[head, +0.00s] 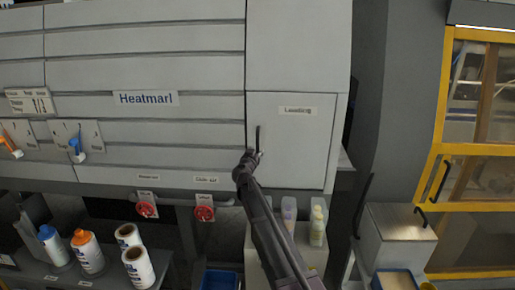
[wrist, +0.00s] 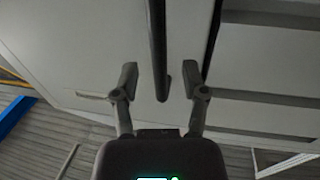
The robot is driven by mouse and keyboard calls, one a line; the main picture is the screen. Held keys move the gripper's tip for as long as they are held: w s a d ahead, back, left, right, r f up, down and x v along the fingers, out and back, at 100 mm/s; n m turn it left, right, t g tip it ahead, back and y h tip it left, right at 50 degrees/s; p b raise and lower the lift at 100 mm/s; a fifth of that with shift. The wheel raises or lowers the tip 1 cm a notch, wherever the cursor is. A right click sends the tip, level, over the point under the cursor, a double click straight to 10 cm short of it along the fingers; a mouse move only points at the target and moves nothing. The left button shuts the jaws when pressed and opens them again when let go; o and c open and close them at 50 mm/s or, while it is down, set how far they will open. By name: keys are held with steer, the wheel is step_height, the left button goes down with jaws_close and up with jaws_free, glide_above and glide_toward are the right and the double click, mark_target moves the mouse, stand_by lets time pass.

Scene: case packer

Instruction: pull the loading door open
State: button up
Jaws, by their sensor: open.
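The loading door (head: 299,160) is a light grey panel with a "Loading" label (head: 297,111), right of the ribbed machine front. It looks closed, flush with the panels around it. Its dark upright bar handle (head: 257,138) is near the door's left edge. My gripper (head: 252,156) is at the handle's lower end in the head view. In the wrist view my gripper (wrist: 162,80) is open, with one finger on each side of the handle (wrist: 158,45). The handle's end lies between the fingers, with a gap on both sides. The door (wrist: 90,40) fills the left there.
Two red knobs (head: 146,209) (head: 204,213) stick out below the machine front. Bottles (head: 88,252) stand on a shelf at lower left. Pale bottles (head: 317,226) stand below the door. A grey box (head: 398,235) and a yellow-framed guard (head: 438,150) are at right.

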mark_target(257, 147)
steer(key=shift+w+d, duration=0.2)
steer(key=shift+w, duration=0.6)
steer(key=shift+w+d, duration=0.15)
steer(key=shift+w, duration=0.65)
jaws_close()
